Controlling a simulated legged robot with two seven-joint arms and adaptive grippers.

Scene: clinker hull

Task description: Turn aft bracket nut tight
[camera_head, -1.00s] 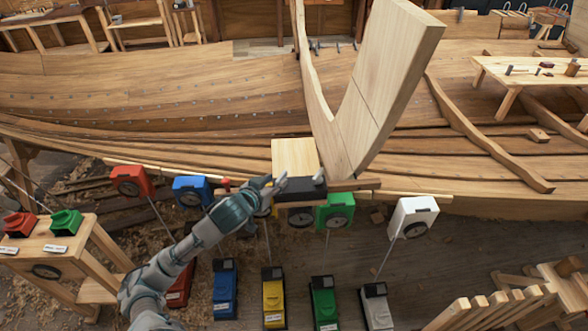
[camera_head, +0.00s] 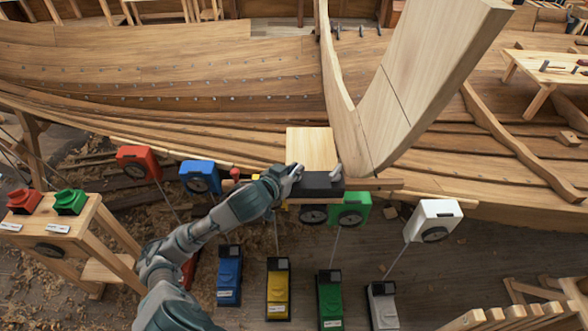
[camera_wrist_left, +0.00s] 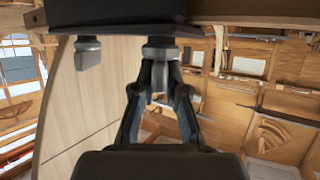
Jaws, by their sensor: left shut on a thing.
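A black bracket (camera_head: 318,183) sits at the foot of the tall wooden stem, in front of a pale wood block. It carries two grey nuts. My left gripper (camera_head: 296,170) is at the left nut, its arm reaching in from the lower left. In the left wrist view the gripper (camera_wrist_left: 160,85) is shut around the stem of the nut (camera_wrist_left: 160,47) beneath the dark bracket (camera_wrist_left: 115,12). The other nut (camera_wrist_left: 88,50) stands free to the left. The fingers hide part of the held nut. My right gripper is not in view.
Red (camera_head: 137,160), blue (camera_head: 200,177), green (camera_head: 350,208) and white (camera_head: 434,220) boxes hang along the hull edge. Colored floor units, such as the yellow one (camera_head: 278,290), stand below. A wooden stand (camera_head: 60,235) is at the left. A fence-like rack is at lower right.

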